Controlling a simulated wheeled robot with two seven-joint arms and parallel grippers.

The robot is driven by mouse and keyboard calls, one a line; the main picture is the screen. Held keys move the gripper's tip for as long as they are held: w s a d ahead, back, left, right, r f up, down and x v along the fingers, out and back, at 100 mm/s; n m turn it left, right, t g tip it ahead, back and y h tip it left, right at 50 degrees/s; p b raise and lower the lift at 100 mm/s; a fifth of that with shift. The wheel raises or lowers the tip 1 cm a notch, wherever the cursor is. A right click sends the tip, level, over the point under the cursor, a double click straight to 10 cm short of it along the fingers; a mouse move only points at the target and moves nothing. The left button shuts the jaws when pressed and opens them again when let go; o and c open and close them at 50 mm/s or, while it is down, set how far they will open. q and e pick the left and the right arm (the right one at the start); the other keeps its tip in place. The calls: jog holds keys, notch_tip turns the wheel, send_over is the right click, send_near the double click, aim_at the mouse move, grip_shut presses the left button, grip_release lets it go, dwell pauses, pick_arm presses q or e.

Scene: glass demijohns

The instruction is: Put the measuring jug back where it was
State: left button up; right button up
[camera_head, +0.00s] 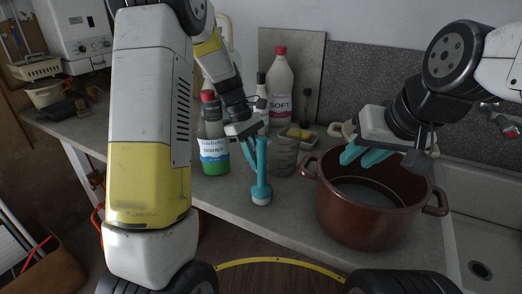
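The measuring jug (284,158) looks like the clear vessel with reddish markings on the worktop, between the bottles and the brown pot. My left gripper (256,152) points down just left of it with its teal fingers; I cannot tell whether they touch the jug or its handle. My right gripper (364,156) is open and empty above the far left rim of the pot (364,222).
A green-labelled bottle (214,150) and a pink-labelled SOFT bottle (279,88) stand behind and left. A small tray with a yellow sponge (297,133) is behind the jug. The sink (485,245) is at right. The worktop (235,192) is bare near its front edge.

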pick_arm(q)
jog(key=o, duration=0.3)
jog(key=shift+o, duration=0.2)
jog(key=v, duration=1.2)
